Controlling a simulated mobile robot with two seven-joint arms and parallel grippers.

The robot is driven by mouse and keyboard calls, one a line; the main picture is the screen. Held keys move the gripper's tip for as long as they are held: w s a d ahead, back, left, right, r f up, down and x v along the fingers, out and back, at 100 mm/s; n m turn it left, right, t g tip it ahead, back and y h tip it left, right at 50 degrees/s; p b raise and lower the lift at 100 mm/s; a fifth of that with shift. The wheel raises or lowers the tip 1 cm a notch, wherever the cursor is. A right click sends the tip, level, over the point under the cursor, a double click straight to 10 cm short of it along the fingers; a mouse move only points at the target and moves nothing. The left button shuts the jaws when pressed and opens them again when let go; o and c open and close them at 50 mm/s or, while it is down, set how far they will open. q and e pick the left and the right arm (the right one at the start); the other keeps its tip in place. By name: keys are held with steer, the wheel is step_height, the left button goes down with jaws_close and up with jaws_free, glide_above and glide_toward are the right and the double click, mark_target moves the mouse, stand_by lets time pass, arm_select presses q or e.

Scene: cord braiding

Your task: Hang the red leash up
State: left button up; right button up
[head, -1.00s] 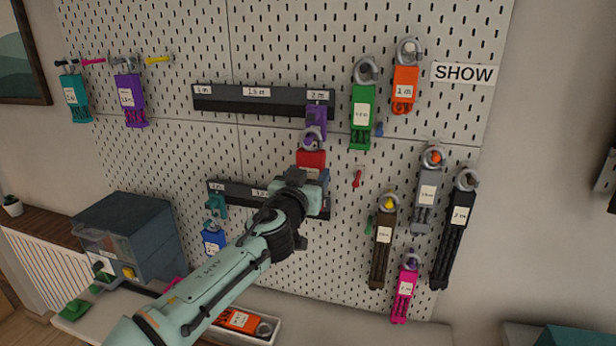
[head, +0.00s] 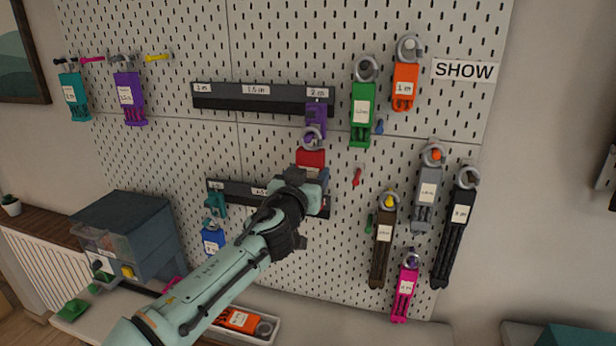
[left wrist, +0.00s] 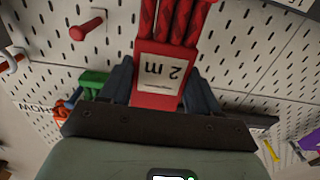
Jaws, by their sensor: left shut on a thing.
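The red leash (head: 311,158) is a folded bundle with a grey ring (head: 313,137) at its top. It is upright in front of the pegboard, just under a purple piece (head: 316,114) below the upper rail's "2 m" label. I cannot tell whether the ring is on a peg. My left gripper (head: 308,178) is shut on the red leash and hides its lower part. In the left wrist view the red leash (left wrist: 158,95) sits between my fingers (left wrist: 160,85), its "2 m" label upside down. My right gripper is not in view.
Beside the red leash are a green leash (head: 361,115), an orange leash (head: 404,88) and a bare red peg (head: 357,177). Grey, black, brown and pink leashes hang at the right. Below stand a dark box (head: 130,235) and a white tray (head: 275,328) with an orange leash.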

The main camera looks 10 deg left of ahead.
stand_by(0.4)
arm_select(q)
steer(key=o, duration=1.3)
steer(key=shift+s, duration=0.1)
steer(key=shift+s+f+b, duration=0.1)
steer(key=shift+s+b, duration=1)
steer(key=shift+s, duration=0.35)
steer(key=s+b, duration=0.1)
steer(key=s, duration=0.2)
steer(key=shift+a+b, duration=0.1)
steer(key=shift+b, duration=0.3)
